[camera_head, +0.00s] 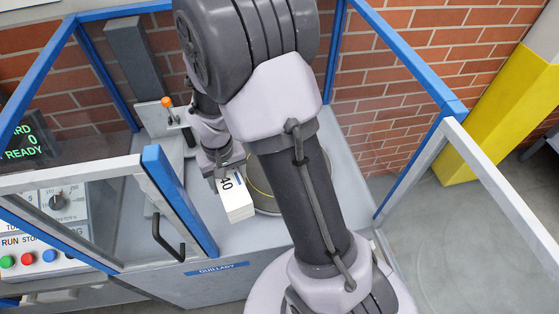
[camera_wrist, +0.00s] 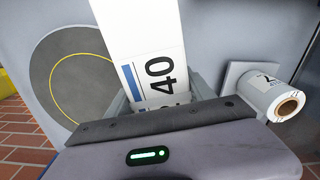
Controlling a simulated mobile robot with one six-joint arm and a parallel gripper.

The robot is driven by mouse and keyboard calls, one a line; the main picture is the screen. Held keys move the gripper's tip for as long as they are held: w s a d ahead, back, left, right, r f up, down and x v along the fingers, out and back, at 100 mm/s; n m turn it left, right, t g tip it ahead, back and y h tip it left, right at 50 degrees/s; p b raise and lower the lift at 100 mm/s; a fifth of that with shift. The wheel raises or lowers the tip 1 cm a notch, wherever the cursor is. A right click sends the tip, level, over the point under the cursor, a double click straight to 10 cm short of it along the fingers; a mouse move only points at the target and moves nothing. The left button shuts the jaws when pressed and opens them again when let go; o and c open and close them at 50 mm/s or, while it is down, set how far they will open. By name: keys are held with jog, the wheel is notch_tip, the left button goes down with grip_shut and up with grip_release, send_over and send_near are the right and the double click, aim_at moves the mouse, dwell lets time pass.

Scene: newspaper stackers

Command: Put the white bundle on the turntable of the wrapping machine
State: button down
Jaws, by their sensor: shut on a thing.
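The white bundle (camera_head: 238,205) is a pale block of stacked sheets with a "40" and a blue stripe on it. My gripper (camera_head: 224,172) is shut on one end of it. In the wrist view the bundle (camera_wrist: 150,35) sticks out away from the jaws. The turntable (camera_head: 263,201) is a grey disc with a yellow ring, partly hidden behind my arm. In the wrist view the turntable (camera_wrist: 63,83) lies to the left of the bundle. The bundle appears held above the machine bed beside the disc; its exact height is unclear.
A blue-framed enclosure surrounds the bed, with a blue post (camera_head: 180,202) and black door handle (camera_head: 167,237) at the left front. A grey mast (camera_head: 136,58) stands behind. A white roll (camera_wrist: 268,95) sits right of the bundle. A control panel (camera_head: 50,230) is at left.

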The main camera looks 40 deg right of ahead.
jog(key=shift+d+m+p, duration=0.85)
jog(key=shift+m, duration=0.05)
jog(key=shift+s+d+f+m+p, duration=0.1)
jog(key=shift+d+f+m+p, duration=0.3)
jog(key=shift+d, duration=0.2)
jog(key=d, duration=0.5)
jog(key=w+d+f+b, duration=0.1)
jog(key=d, duration=0.4)
jog(key=d+b, duration=0.1)
jog(key=d, duration=0.4)
jog(key=shift+w+d+f, duration=0.2)
jog(key=shift+d+f, duration=0.1)
jog(key=shift+f, duration=0.05)
notch_tip(320, 180, down, 4)
jog(key=shift+d+r+b, duration=0.1)
jog(key=shift+r+b, duration=0.1)
jog(key=shift+b, duration=0.6)
jog(key=shift+r, duration=0.1)
jog(key=shift+c, duration=1.9)
grip_release()
